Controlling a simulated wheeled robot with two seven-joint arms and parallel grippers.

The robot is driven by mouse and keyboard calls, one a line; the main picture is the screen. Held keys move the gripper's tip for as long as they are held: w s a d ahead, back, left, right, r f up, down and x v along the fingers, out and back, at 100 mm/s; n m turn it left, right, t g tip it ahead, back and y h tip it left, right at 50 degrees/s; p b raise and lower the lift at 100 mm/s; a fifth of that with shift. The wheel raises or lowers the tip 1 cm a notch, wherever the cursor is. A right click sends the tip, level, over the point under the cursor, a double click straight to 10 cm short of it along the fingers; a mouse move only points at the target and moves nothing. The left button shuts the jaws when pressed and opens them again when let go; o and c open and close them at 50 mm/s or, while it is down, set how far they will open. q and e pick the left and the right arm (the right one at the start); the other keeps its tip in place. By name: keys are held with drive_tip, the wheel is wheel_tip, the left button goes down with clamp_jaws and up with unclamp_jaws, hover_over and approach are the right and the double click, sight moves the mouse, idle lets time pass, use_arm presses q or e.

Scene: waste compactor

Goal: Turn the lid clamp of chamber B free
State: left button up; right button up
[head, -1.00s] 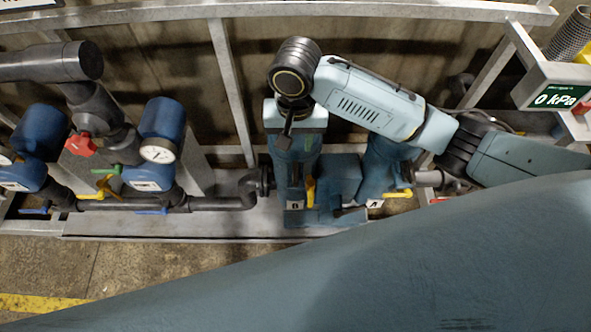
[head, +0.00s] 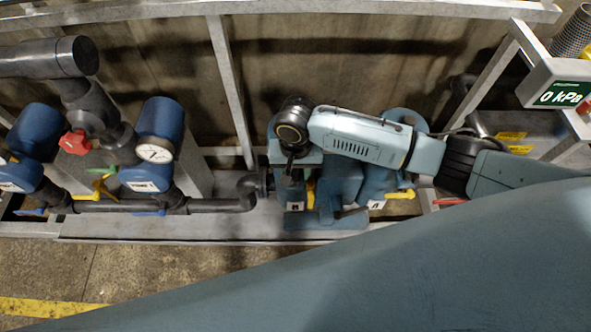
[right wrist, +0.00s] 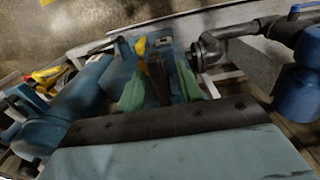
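Chamber B (head: 272,152), a blue-green vessel with a white B label (head: 295,206), stands at the middle of the head view. My right gripper is directly above it in the head view, where my black wrist covers its fingers. In the right wrist view the green fingers of my right gripper (right wrist: 160,94) are apart, with a dark upright bar (right wrist: 158,82) between them. This may be the lid clamp; I cannot tell whether the fingers touch it. A yellow handle (right wrist: 141,48) lies just beyond the fingertips. My left gripper is not in view.
Chamber A, with an A label (head: 376,204) and a yellow handle (head: 400,194), stands right of B. A display (head: 556,92) reads 0 kPa. Pipes, a gauge (head: 155,153) and a red valve handle (head: 75,142) are at left. A metal frame post (head: 229,90) rises behind.

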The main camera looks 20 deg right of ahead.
clamp_jaws()
